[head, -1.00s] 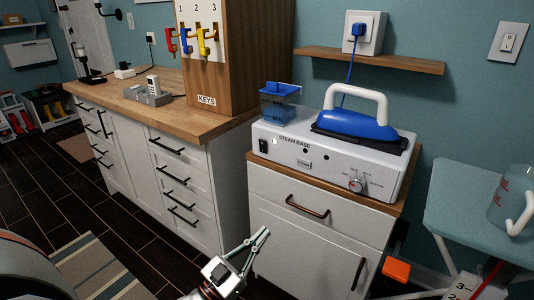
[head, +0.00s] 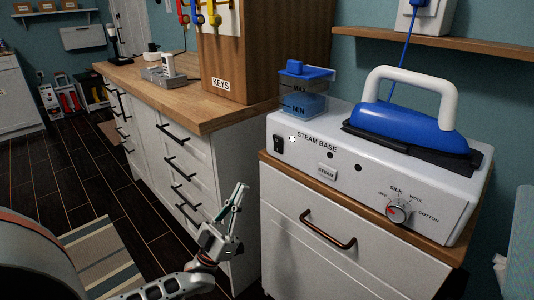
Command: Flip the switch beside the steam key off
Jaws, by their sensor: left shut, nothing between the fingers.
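The white steam base (head: 370,190) stands on a wood-topped cabinet. On its front are a small key marked STEAM (head: 327,174) and, at the left end, a black rocker switch (head: 278,145). Which way the rocker is tipped is too small to tell. My left gripper (head: 241,187) is shut and empty, pointing up in front of the cabinets, below and to the left of the switch and apart from it. My right gripper is not in view.
A blue iron (head: 415,125) rests on the base, its cord rising to a wall outlet. A blue-lidded water tank (head: 303,100) stands behind the base's left end. A wooden key cabinet (head: 270,45) stands on the counter (head: 200,105). A dial (head: 398,210) is at the base's right.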

